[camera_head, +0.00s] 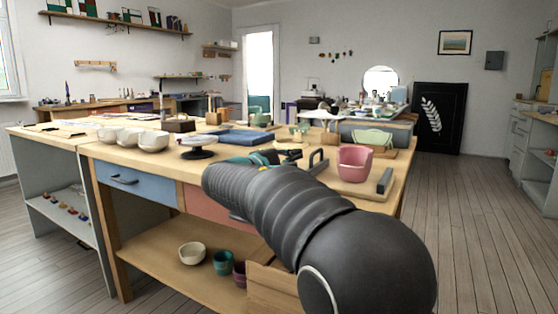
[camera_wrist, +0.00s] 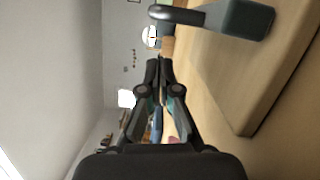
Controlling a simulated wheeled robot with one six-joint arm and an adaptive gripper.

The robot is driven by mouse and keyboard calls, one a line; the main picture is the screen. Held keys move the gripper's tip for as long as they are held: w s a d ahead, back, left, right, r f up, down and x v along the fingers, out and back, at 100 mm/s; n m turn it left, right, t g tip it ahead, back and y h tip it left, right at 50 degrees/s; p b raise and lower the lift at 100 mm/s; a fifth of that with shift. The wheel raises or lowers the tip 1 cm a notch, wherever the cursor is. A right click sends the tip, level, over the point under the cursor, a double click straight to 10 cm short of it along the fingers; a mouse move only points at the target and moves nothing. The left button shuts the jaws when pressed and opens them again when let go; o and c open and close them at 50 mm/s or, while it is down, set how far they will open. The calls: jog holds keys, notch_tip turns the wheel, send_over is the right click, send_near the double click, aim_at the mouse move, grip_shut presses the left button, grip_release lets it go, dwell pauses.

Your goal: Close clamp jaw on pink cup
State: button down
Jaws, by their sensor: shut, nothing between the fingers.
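The pink cup (camera_head: 354,165) stands upright on a wooden board (camera_head: 340,187) at the right end of the workbench. A dark clamp bar (camera_head: 385,181) lies to its right. A dark upright handle (camera_head: 318,161) stands to its left, with a gap to the cup. In the wrist view, a dark handle with a block (camera_wrist: 243,20) shows at the top, above the pale board (camera_wrist: 220,85). My gripper (camera_wrist: 158,64) is shut and empty, apart from the handle. In the head view it is left of the handle, partly hidden by my arm. The cup is not clearly visible in the wrist view.
A green bowl-like piece (camera_head: 373,138) sits behind the cup. White bowls (camera_head: 153,141), a dark stand (camera_head: 198,152) and a blue slab (camera_head: 246,137) are on the bench to the left. The floor (camera_head: 470,230) to the right is clear.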

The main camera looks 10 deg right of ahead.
jog(key=shift+s+d+r, duration=0.25)
jog(key=shift+s+d, duration=0.35)
jog(key=shift+d, duration=0.05)
jog(key=shift+s+d+r, duration=0.2)
jog(key=shift+s+d, duration=0.35)
jog(key=shift+d, duration=0.05)
jog(key=s+d+b, duration=0.2)
jog(key=d, duration=0.1)
jog(key=shift+f, duration=0.1)
jog(key=shift+s, duration=0.1)
